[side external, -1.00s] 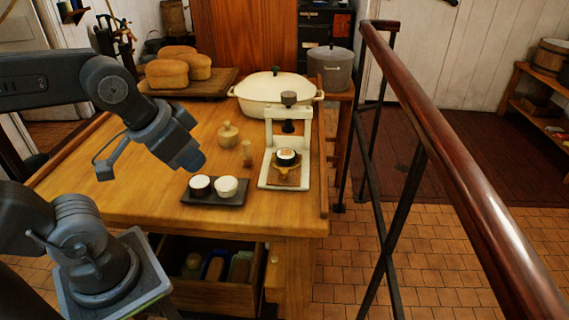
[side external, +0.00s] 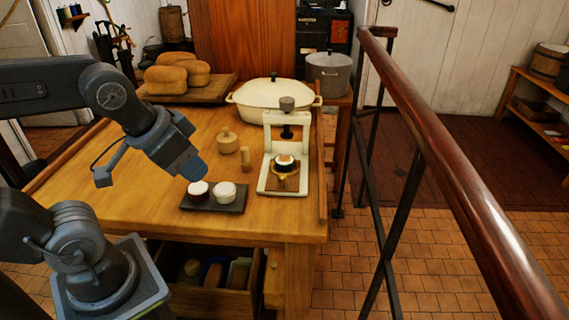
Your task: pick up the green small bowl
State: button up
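No bowl that is clearly green shows in the side view. Two small round vessels sit side by side on a dark tray (side external: 229,208): a dark one with a white top (side external: 198,194) on the left and a whitish one (side external: 225,193) on the right. My gripper (side external: 195,171) points down and to the right, just above the dark vessel in the picture. Its fingers are too small and dark to tell apart, and I see nothing held. I cannot tell how high it is above the tray.
A cream press stand (side external: 267,178) is right of the tray, with a wooden peg (side external: 245,159) and a lidded pot (side external: 227,141) behind. A cream casserole (side external: 273,95) and loaves (side external: 176,79) stand at the back. A drawer (side external: 212,303) below holds several items. A railing (side external: 450,170) runs at right.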

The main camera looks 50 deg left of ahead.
jog(key=o, duration=1.2)
jog(key=n+g+y, duration=0.2)
jog(key=n, duration=0.4)
send_over(284, 159)
jog(key=s+d, duration=0.1)
jog(key=s, duration=0.1)
notch_tip(284, 159, down, 14)
jog(key=shift+f, duration=0.25)
jog(key=shift+x, duration=2.95)
